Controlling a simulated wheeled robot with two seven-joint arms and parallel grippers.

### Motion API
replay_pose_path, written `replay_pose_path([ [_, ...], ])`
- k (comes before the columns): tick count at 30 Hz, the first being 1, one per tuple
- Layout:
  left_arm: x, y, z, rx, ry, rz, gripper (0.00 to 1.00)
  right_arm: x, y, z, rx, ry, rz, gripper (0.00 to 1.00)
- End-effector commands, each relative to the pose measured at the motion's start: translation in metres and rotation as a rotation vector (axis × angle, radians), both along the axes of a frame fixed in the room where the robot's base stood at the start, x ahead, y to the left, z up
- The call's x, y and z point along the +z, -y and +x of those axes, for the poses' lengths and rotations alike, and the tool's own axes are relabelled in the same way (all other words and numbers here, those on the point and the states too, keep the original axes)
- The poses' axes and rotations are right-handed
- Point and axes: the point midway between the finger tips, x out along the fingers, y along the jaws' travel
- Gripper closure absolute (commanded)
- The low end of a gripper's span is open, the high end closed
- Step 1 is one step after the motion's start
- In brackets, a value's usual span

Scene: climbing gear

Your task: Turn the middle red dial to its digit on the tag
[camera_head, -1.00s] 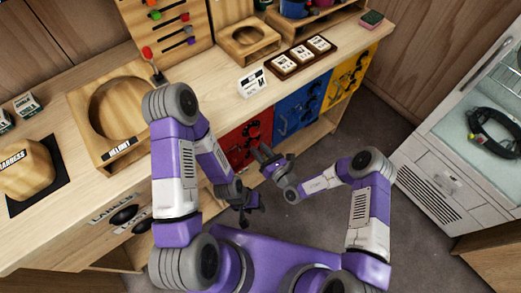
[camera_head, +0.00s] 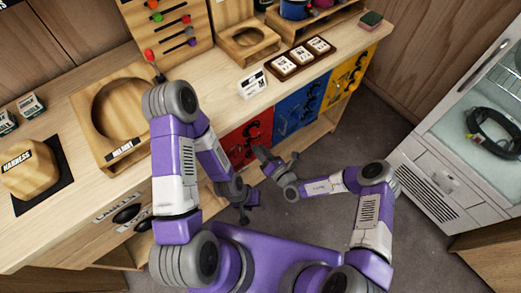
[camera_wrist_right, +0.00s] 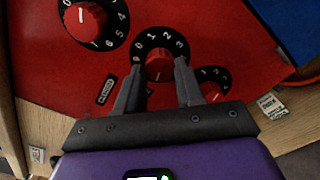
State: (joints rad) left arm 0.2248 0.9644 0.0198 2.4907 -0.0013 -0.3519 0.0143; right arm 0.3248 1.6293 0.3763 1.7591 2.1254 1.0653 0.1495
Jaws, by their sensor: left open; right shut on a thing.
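The red panel (camera_head: 236,152) on the front of the counter carries red dials. In the right wrist view, the middle red dial (camera_wrist_right: 159,66) sits on a black disc with white digits; 0, 1, 2 and 3 show along its upper side. My right gripper (camera_wrist_right: 159,70) is shut on this dial, one finger on each side, partly hiding its lower rim. In the head view my right gripper (camera_head: 277,160) is at the panel. A white tag (camera_head: 252,84) stands on the counter above; its print is too small to read. My left gripper (camera_head: 243,202) is open and empty, below the panel.
Another red dial (camera_wrist_right: 85,20) is at upper left and a smaller one (camera_wrist_right: 213,83) at right of the middle dial. Blue (camera_head: 302,108) and yellow (camera_head: 350,78) panels adjoin the red one. A wooden helmet stand (camera_head: 100,150) is on the counter.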

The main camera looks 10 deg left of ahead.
Motion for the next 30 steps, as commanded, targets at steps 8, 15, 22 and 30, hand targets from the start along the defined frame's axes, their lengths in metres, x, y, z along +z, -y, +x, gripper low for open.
replay_pose_path([
  [8, 0.000, 0.000, 0.000, 0.000, 0.000, 0.000, 0.57, -0.001, 0.000, -0.001, 0.001, -0.002, 0.000, 0.94],
  [15, 0.000, 0.000, 0.000, 0.000, 0.000, 0.000, 0.57, -0.001, 0.000, -0.001, 0.001, -0.001, -0.001, 0.38],
  [22, 0.001, 0.000, 0.000, 0.000, 0.000, 0.000, 0.57, 0.000, 0.001, -0.001, 0.000, -0.001, -0.001, 0.38],
  [30, 0.012, 0.000, 0.000, 0.000, 0.000, 0.000, 0.57, 0.001, 0.031, -0.023, -0.001, -0.003, -0.002, 0.38],
])
